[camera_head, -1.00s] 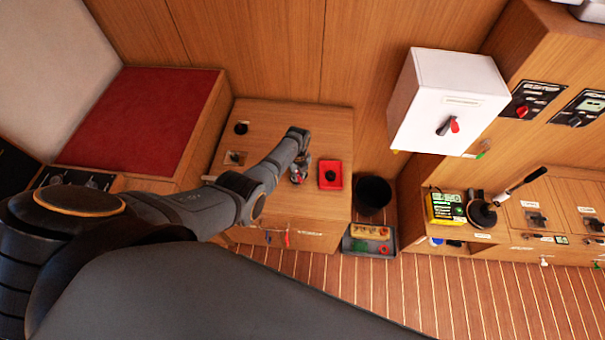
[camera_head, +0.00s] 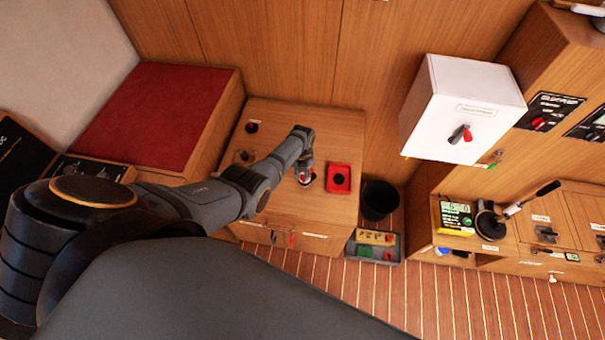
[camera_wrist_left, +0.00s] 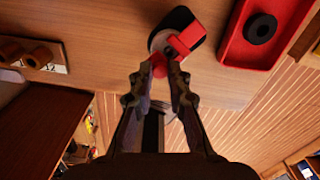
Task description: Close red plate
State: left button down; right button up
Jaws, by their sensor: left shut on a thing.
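In the left wrist view my left gripper (camera_wrist_left: 162,73) is shut on the red rounded tip (camera_wrist_left: 158,64) of a small fitting. The fitting has a red block-like lever (camera_wrist_left: 187,36) on a black and silver base. The fingers partly hide it. My right gripper is not in view.
The wooden counter (camera_head: 290,112) has two more fittings left of my arm. A black bin (camera_head: 380,201) and a grey tray (camera_head: 386,251) with coloured items stand right of it. A white box (camera_head: 455,100) with a red-and-black switch hangs at the upper right.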

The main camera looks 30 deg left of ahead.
aim_at(302, 177)
pick_arm(q)
jog(key=c, duration=1.3)
grip_release()
notch_tip(302, 177, up, 12)
jog(key=shift+f, duration=0.1)
